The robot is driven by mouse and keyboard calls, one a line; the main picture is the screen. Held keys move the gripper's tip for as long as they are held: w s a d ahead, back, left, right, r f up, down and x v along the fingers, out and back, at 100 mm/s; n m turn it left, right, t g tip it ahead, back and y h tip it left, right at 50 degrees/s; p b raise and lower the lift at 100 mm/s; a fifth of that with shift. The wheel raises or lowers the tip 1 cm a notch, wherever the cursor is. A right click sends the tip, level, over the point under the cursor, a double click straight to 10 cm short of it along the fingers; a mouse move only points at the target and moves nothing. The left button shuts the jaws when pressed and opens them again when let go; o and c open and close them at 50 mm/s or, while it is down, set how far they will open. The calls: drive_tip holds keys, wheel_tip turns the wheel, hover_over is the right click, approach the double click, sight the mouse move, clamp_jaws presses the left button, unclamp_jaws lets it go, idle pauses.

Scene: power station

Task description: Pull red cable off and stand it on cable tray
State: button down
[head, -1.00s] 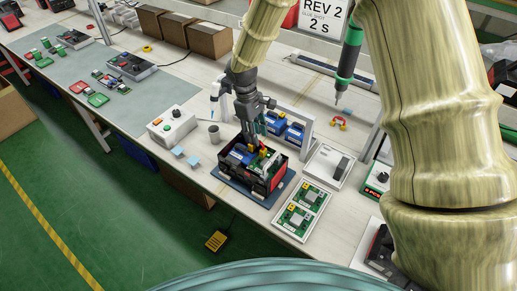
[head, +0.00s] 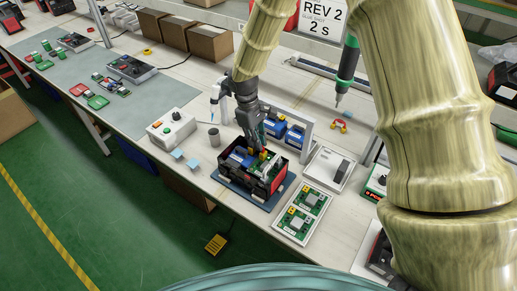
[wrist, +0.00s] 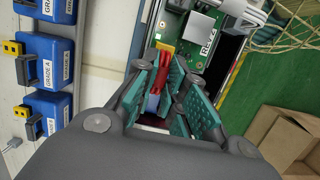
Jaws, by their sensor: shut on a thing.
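The open black power station housing (head: 266,187) stands on a dark blue mat on the bench, with a blue block and a green board inside. My gripper (head: 260,149) reaches down into it from above. In the wrist view, the teal fingers (wrist: 174,92) are closed around the red cable (wrist: 163,62), which shows as a narrow red piece between them. A yellow part lies at its top end and a blue part below. The fingers hide much of the cable, and I cannot tell whether it is still attached. I cannot pick out the cable tray with certainty.
Blue battery packs (head: 294,136) stand in a white frame behind the housing. A tray of green boards (head: 303,212) lies at right, beside a white box with a dark block (head: 329,168). A grey cup (head: 214,137) and a control box (head: 173,127) stand at left. A screwdriver (head: 346,72) hangs above.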

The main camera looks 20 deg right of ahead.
drive_tip(key=shift+r, duration=0.15)
drive_tip(key=shift+r+p, duration=3.1)
drive_tip(key=shift+r, duration=0.8)
drive_tip(key=shift+r, duration=0.1)
